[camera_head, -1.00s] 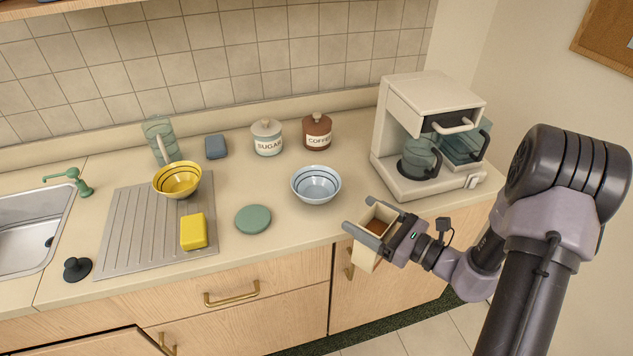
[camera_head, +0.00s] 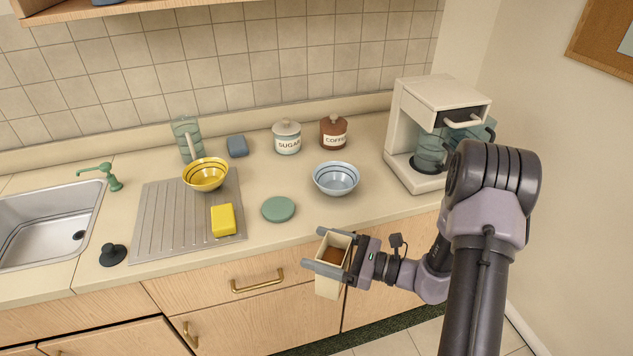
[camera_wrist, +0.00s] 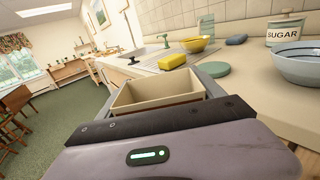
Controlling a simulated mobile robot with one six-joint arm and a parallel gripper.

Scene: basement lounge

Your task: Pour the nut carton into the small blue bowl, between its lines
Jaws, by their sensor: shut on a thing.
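My gripper (camera_head: 335,258) is shut on the nut carton (camera_head: 328,287), an open-topped cream box with brown contents inside. The carton is upright, held in front of the counter's front edge, below and a little left of the blue bowl. In the wrist view the carton's open top (camera_wrist: 150,95) shows between the jaws. The small blue bowl (camera_head: 336,179) stands on the counter, with dark lines around its inside wall. Its inside looks empty. Part of it also shows at the right of the wrist view (camera_wrist: 300,68).
A green disc (camera_head: 278,209) lies left of the blue bowl. A yellow bowl (camera_head: 205,175) and yellow sponge (camera_head: 223,220) are on the drainboard (camera_head: 165,225). Sugar (camera_head: 287,138) and coffee (camera_head: 333,133) jars stand behind; the coffee maker (camera_head: 435,110) is at right.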

